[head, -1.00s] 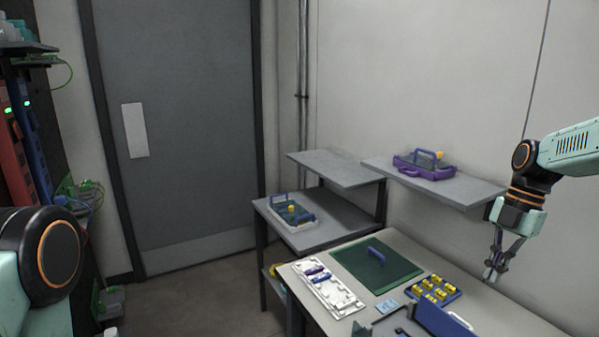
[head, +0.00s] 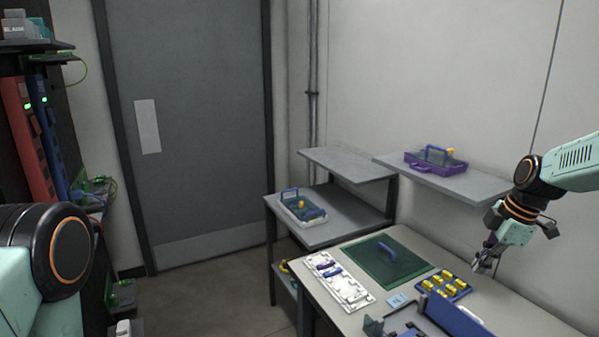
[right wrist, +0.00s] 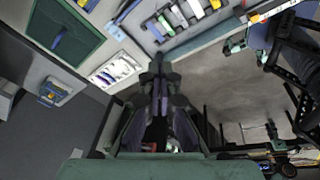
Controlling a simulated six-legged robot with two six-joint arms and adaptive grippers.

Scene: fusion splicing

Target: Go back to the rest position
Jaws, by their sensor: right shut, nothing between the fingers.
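My right gripper (head: 484,262) hangs from the arm at the right of the head view, above the right back part of the worktable (head: 408,242). Its fingers are shut with nothing between them. In the right wrist view the shut fingers (right wrist: 158,72) point up the picture, with the table's things beyond them. My left arm's rounded joint shows at the lower left of the head view, but its gripper is out of the picture.
On the worktable are a green mat (head: 365,268) with a blue handle, a white tray (head: 352,293), a blue tray of yellow pieces (head: 462,290) and a blue case (head: 455,316). A rack stands left.

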